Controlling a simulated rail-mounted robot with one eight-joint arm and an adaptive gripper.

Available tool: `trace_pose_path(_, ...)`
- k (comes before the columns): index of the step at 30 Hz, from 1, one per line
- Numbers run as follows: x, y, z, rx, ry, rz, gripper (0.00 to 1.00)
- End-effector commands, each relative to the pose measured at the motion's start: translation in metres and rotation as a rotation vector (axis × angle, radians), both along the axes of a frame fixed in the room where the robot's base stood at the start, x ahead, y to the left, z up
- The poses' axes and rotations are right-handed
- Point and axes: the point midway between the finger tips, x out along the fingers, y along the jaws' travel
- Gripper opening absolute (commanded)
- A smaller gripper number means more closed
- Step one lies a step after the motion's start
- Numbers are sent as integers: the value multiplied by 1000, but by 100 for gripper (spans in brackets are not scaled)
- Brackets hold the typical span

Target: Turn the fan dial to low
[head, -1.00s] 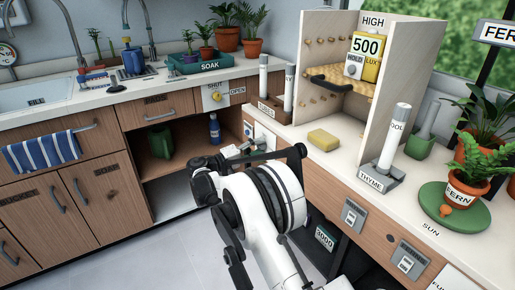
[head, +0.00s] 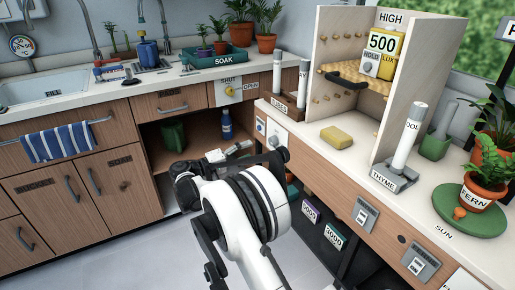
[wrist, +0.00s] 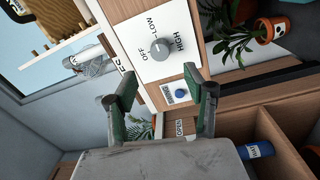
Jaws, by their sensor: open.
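The fan dial (wrist: 161,49) is a round grey knob on a white plate (wrist: 140,25) marked LOW and HIGH. In the wrist view it lies just beyond my fingertips. I cannot tell for sure which label its pointer faces.
A small plate with a blue button (wrist: 180,93) sits beside the dial plate. An open cupboard with a blue bottle (head: 226,124) is behind my gripper. A yellow sponge (head: 337,137) and the thyme holder (head: 394,178) stand on the bench top. Crates are underneath.

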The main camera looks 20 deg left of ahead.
Motion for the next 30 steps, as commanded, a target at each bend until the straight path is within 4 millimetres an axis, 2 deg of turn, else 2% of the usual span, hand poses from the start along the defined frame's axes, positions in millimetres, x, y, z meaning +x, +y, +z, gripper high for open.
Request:
trace_pose_path(7, -15, 12, -1, 0, 0, 0, 48)
trace_pose_path(23, -16, 12, -1, 1, 1, 0, 48)
trace_pose_path(26, -11, 5, 4, 5, 14, -5, 48)
trace_pose_path(30, 7, -26, 22, 31, 72, -21, 48)
